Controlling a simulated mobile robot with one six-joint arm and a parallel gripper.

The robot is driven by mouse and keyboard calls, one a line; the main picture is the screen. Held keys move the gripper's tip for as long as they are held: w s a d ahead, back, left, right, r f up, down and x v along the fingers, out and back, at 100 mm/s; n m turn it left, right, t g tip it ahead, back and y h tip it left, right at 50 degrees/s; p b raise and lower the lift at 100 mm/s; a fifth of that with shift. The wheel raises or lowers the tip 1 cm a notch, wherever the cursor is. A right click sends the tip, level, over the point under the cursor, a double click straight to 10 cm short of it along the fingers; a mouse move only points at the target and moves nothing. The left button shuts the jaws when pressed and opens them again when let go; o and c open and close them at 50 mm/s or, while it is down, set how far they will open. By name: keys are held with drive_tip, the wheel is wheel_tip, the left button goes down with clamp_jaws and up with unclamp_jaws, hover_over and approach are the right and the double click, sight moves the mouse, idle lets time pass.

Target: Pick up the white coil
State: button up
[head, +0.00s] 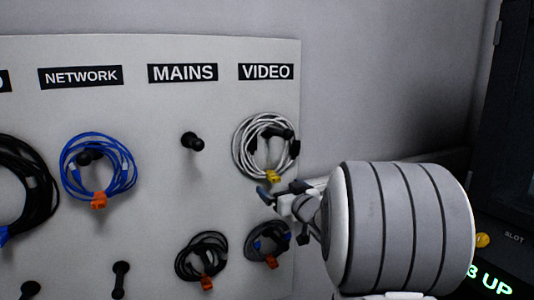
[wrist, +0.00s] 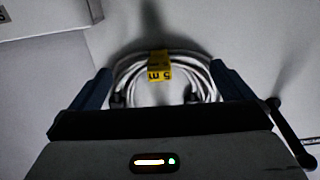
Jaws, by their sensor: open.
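The white coil (head: 241,147) hangs on a black peg under the VIDEO label, near the right edge of the board in the head view. It has a yellow tag at its bottom and dark connectors. In the wrist view the white coil (wrist: 184,67) lies between the two fingers, with the yellow tag (wrist: 159,66) reading "5 m". My gripper (head: 271,195) is just below the coil in the head view. In the wrist view my gripper (wrist: 158,86) is open, one finger on each side of the coil. Its body hides the coil's near part.
A blue coil (head: 70,182) hangs under NETWORK and a black coil (head: 45,200) at far left. The MAINS peg (head: 192,142) is bare. Two small dark coils (head: 184,262) (head: 252,254) with orange tags hang below my gripper. A dark cabinet (head: 510,130) stands at right.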

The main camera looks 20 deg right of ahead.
sight(274, 180)
drive_tip(key=w+p, duration=0.1)
drive_tip(key=w, duration=0.4)
drive_tip(key=shift+w+r, duration=0.15)
drive_tip(key=shift+w, duration=0.15)
clamp_jaws()
idle(0.8)
drive_tip(key=shift+r, duration=0.1)
